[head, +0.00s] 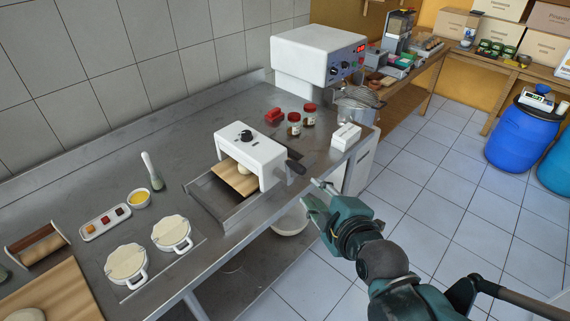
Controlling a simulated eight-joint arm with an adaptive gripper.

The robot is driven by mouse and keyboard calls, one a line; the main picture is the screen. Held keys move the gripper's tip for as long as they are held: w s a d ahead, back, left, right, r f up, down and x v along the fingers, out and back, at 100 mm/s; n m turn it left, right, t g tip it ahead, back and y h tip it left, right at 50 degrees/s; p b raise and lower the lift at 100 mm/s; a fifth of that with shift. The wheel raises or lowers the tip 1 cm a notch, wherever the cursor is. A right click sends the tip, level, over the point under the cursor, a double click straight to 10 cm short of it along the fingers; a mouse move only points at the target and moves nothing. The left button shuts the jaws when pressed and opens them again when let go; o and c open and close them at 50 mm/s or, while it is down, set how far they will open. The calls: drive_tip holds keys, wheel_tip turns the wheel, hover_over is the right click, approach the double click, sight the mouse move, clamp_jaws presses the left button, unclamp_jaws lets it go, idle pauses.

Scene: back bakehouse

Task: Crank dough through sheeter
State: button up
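The dough sheeter (262,152) is a white box with a black dial on top, standing on the steel counter. A pale piece of dough (243,169) lies at its left opening, on a wooden board (234,181) in the metal tray. A black crank handle (296,167) sticks out from the sheeter's right side. My gripper (315,194) is just beyond the counter's front edge, below and right of the crank handle, and looks apart from it. Its fingers appear spread with nothing between them, though they are small in view.
A small white box (346,136) and red-lidded jars (294,124) stand right of and behind the sheeter. The floor (430,190) in front is clear.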

wheel_tip(320, 180, down, 6)
drive_tip(key=w+m+g+y+b, duration=0.1)
drive_tip(key=w+m+g+y, duration=0.1)
drive_tip(key=w+m+g, duration=0.15)
drive_tip(key=m+y+b, duration=0.2)
drive_tip(key=m+y, duration=0.3)
drive_tip(key=y, duration=0.5)
approach(287, 163)
drive_tip(key=shift+w+f+t, duration=0.1)
drive_tip(key=shift+f+t, duration=0.15)
drive_tip(key=shift+h, duration=0.3)
drive_tip(key=shift+b+x, duration=0.8)
drive_tip(key=shift+x, duration=5.15)
drive_tip(key=shift+c, duration=0.4)
clamp_jaws()
